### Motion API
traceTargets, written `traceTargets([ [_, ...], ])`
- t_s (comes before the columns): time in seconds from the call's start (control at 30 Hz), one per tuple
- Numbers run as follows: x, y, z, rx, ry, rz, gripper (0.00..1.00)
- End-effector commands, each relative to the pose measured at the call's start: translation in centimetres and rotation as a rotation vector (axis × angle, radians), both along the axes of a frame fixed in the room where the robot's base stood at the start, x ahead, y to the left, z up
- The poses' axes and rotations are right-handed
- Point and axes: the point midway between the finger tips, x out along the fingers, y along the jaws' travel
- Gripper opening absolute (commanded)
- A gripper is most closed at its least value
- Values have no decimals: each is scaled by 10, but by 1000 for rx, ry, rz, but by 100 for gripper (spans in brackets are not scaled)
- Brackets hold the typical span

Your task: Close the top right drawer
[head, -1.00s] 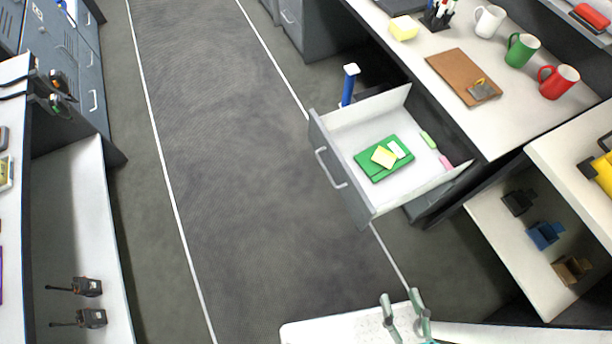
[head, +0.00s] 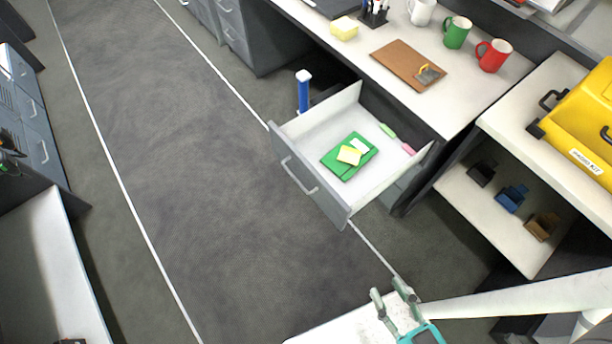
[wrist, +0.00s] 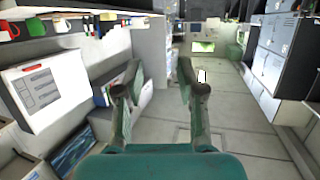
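The top right drawer (head: 312,186) is pulled well out from under the desk on the right side of the aisle. Its grey front with a pale bar handle (head: 299,176) faces the aisle. Inside lie a green notebook (head: 338,168) with a yellow note pad on it, and a green and a pink marker near the back. My gripper (head: 392,296) is at the bottom of the head view, below and apart from the drawer. Its fingers are spread with nothing between them, as the wrist view (wrist: 157,80) also shows. I cannot clearly make out the drawer in the wrist view.
The desk top (head: 440,95) holds mugs, a clipboard (head: 408,65) and a pen holder. Shelves with a yellow case (head: 585,120) are at right. The aisle floor (head: 190,180) is clear.

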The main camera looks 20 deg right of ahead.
Motion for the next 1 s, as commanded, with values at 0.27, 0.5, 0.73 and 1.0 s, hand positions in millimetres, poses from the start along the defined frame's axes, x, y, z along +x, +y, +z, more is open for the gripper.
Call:
traceTargets([
  [0.27,17,12,-75,-151,113,134,0],
  [0.5,56,15,-181,-442,275,274,0],
  [0.73,112,10,-249,-748,374,312,0],
  [1.0,199,20,-276,-1104,397,232,0],
])
